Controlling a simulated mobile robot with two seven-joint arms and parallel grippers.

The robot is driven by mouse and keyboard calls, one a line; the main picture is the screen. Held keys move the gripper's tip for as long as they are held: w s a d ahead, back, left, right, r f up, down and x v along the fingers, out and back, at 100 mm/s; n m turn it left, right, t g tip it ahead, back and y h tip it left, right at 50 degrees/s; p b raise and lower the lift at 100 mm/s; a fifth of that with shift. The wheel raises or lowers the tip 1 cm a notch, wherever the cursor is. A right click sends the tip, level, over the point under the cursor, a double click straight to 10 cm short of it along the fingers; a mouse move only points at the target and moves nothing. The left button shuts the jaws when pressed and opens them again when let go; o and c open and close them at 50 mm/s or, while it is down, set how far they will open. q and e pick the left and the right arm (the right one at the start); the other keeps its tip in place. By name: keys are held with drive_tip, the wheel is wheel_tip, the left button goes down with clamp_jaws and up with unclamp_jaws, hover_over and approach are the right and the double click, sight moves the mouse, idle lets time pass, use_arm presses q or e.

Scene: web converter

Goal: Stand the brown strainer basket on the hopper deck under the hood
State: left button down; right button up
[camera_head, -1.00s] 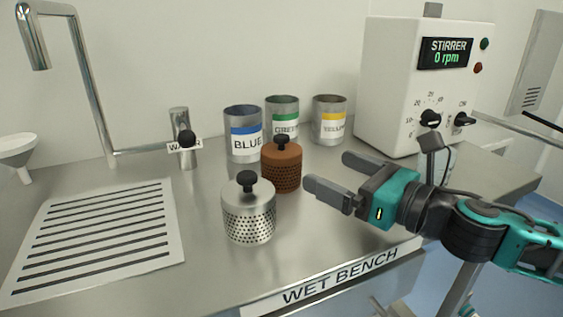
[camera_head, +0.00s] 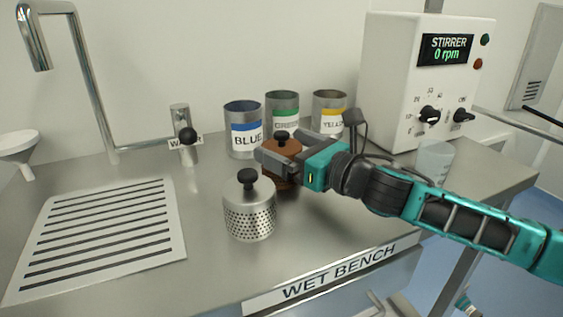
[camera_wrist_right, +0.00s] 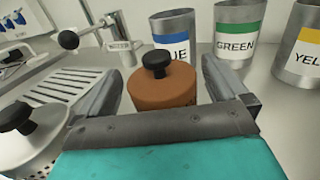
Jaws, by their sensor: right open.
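The brown strainer basket (camera_head: 283,146) with a black knob stands on the wet bench, partly hidden by my right gripper (camera_head: 272,157). In the right wrist view the brown basket (camera_wrist_right: 163,88) is between the two open fingers of my right gripper (camera_wrist_right: 165,85), with a gap visible on each side. The gripper is level with the basket's upper part. A silver perforated strainer basket (camera_head: 250,209) with a black knob stands just left and in front of it. No hopper deck or hood is recognisable in these views.
Three metal cans, blue (camera_head: 243,130), green (camera_head: 283,110) and yellow (camera_head: 329,112), stand behind the brown basket. The stirrer box (camera_head: 418,85) and a clear beaker (camera_head: 434,160) are at right. A slotted drain plate (camera_head: 100,240) and tap (camera_head: 92,80) are at left.

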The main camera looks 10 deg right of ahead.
drive_tip(key=shift+c, duration=0.5)
drive_tip(key=shift+r, duration=0.1)
drive_tip(key=c, duration=1)
